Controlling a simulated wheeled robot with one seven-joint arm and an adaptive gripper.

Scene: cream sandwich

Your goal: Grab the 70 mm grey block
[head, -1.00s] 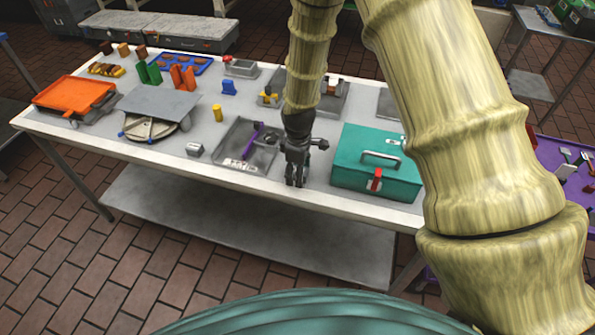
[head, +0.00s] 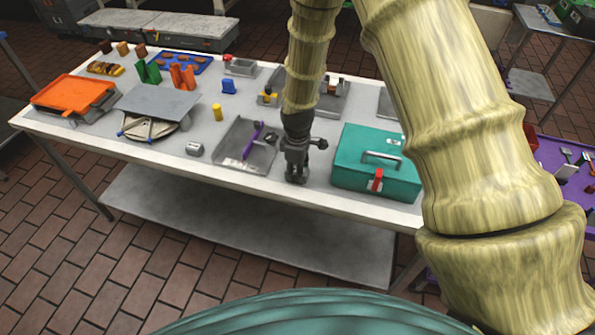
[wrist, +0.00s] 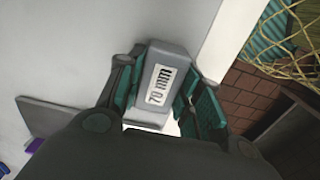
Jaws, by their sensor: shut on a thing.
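The grey block (wrist: 165,82) shows in the wrist view with a white label reading "70 mm". It sits between the teal-padded fingers of my gripper (wrist: 160,95), which are shut on it. In the head view my gripper (head: 297,176) points down at the table's front edge area, between the grey tray and the teal box. The block is too small or hidden to make out there. I cannot tell whether it still touches the table top.
A grey tray (head: 229,161) with a purple tool (head: 253,141) is just left of my gripper. A teal box (head: 345,160) with a handle stands close on the right. A small grey block (head: 194,149) lies further left on the white table (head: 160,157).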

